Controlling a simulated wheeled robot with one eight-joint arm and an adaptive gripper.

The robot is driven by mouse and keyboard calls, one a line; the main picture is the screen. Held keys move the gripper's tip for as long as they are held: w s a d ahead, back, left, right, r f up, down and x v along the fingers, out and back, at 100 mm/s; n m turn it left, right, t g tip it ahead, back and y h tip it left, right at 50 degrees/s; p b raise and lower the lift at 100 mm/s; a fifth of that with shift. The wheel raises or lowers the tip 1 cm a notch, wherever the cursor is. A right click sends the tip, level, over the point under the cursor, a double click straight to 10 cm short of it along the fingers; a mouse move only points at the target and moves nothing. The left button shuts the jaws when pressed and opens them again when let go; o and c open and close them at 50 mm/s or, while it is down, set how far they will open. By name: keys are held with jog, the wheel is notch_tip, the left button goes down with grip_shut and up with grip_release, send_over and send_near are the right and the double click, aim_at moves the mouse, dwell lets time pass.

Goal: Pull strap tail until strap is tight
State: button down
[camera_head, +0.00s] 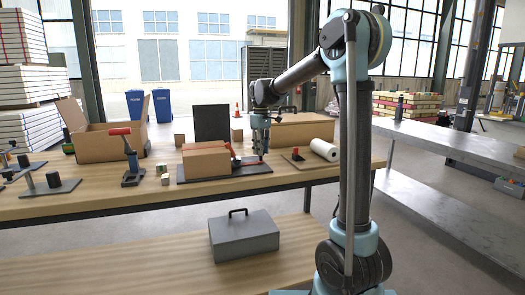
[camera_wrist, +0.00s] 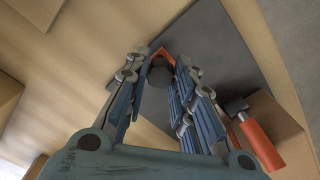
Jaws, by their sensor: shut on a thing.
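A brown box (camera_head: 206,160) sits on a dark base plate (camera_head: 225,174) on the wooden workbench. Red parts, which look like strap hardware, show at the box's right side (camera_head: 236,161). My gripper (camera_head: 260,153) points down over the right part of the plate. In the wrist view my gripper (camera_wrist: 163,60) has its fingers shut on an orange-red piece (camera_wrist: 160,53), which looks like the strap tail. An orange handle (camera_wrist: 262,145) lies beside a brown box part (camera_wrist: 272,118) at lower right. The strap's run and its tightness cannot be made out.
A red-topped clamp tool (camera_head: 131,158) and small blocks stand left of the plate. A small board (camera_head: 305,161) and a white roll (camera_head: 324,150) lie to the right. An open carton (camera_head: 95,143) stands behind left. A grey case (camera_head: 243,236) is on the lower shelf.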

jog(key=c, duration=1.3)
grip_release()
notch_tip(320, 180, up, 12)
jog(key=shift+w+f, duration=0.1)
